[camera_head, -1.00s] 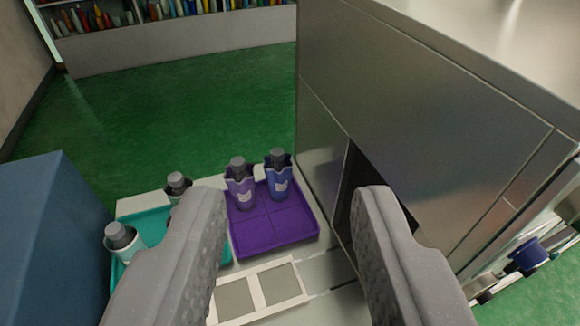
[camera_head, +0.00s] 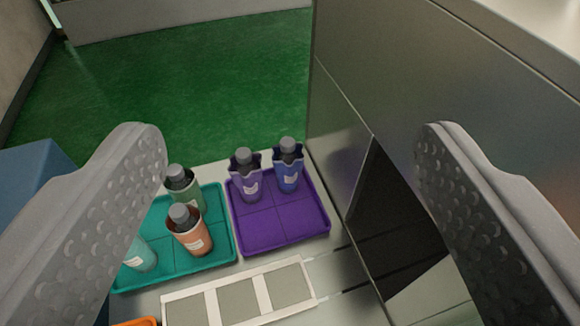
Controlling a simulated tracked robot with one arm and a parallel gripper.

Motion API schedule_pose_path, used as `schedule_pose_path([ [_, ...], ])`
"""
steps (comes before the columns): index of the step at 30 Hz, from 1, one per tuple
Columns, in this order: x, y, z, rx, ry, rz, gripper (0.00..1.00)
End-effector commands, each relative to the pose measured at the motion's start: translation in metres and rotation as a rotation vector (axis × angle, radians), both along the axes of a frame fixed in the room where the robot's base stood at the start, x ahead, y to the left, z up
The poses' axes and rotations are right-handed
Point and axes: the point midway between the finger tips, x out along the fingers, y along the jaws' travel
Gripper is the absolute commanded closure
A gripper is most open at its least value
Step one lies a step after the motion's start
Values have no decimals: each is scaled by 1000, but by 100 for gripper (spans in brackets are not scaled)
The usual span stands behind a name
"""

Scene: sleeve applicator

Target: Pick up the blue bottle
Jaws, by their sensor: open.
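The blue bottle (camera_head: 289,168) has a grey cap and a pale label. It stands upright in the far right part of the purple tray (camera_head: 285,226). A purple bottle (camera_head: 246,178) stands close on its left in the same tray. My gripper (camera_head: 290,150) is open and empty, with its fingers wide apart at the left and right of the picture. The blue bottle shows between the fingers, farther off, and neither finger touches it.
A teal tray (camera_head: 215,250) on the left holds a green bottle (camera_head: 186,190), an orange bottle (camera_head: 191,232) and a teal bottle (camera_head: 141,255). A white frame with grey pads (camera_head: 240,297) lies in front. A metal cabinet (camera_head: 345,110) rises close on the right.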

Motion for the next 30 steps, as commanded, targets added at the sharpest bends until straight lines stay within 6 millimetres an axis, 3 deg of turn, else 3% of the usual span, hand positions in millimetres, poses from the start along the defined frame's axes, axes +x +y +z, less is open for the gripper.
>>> schedule_pose_path([
  [5,57,-11,-48,-10,31,-8,28],
  [9,115,-19,-110,-25,56,-6,28],
  [15,182,-25,-209,-38,86,19,28],
  [21,222,-22,-311,-33,109,64,28],
  [24,232,-19,-352,-23,118,85,28],
  [30,239,-13,-397,-9,123,112,28],
])
